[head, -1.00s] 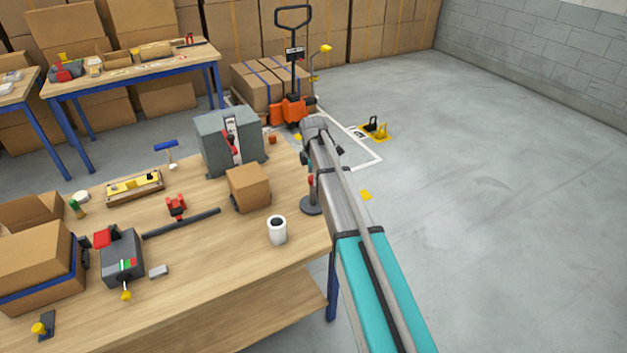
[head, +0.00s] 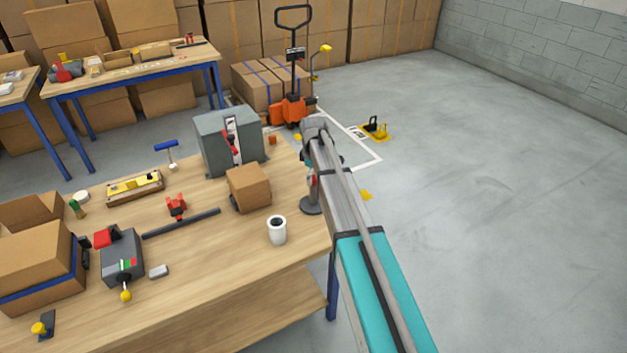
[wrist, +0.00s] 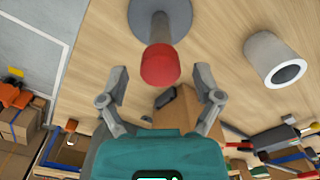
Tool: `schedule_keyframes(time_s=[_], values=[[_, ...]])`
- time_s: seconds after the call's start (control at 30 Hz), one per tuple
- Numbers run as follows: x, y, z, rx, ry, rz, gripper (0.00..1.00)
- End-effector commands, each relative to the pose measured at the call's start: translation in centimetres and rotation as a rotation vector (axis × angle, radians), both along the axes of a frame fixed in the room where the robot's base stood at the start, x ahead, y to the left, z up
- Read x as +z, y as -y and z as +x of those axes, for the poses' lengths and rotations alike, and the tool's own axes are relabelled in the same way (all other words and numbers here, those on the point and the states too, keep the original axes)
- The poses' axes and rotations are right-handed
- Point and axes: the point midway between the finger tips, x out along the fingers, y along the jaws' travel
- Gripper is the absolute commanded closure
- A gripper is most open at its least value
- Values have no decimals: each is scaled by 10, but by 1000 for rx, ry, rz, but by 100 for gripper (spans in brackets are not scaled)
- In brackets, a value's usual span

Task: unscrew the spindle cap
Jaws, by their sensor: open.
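The spindle cap is the red cap (wrist: 160,66) on top of a grey spindle (wrist: 159,28) with a round base in the wrist view. My gripper (wrist: 160,85) is open in the wrist view, with one finger on each side just below the cap in the picture. The fingers look apart from the cap. In the head view the round grey base (head: 311,205) stands near the table's right edge, and my arm hides most of the spindle. The red cap (head: 312,181) shows only as a small patch beside my arm.
A white cup-like cylinder (head: 277,230) stands left of the spindle on the wooden table (head: 200,250). A cardboard box (head: 248,188) and a grey machine (head: 229,143) stand behind it. Open floor (head: 480,200) lies right of the table.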

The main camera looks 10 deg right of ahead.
Motion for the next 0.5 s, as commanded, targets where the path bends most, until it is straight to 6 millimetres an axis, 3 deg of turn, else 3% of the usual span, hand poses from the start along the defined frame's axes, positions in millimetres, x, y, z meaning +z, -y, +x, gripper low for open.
schedule_keyframes(time_s=[0.27, 0.5], values=[[0, 0, 0, -13, 0, 0, 17], [0, 0, 0, -153, 0, 0, 17]])
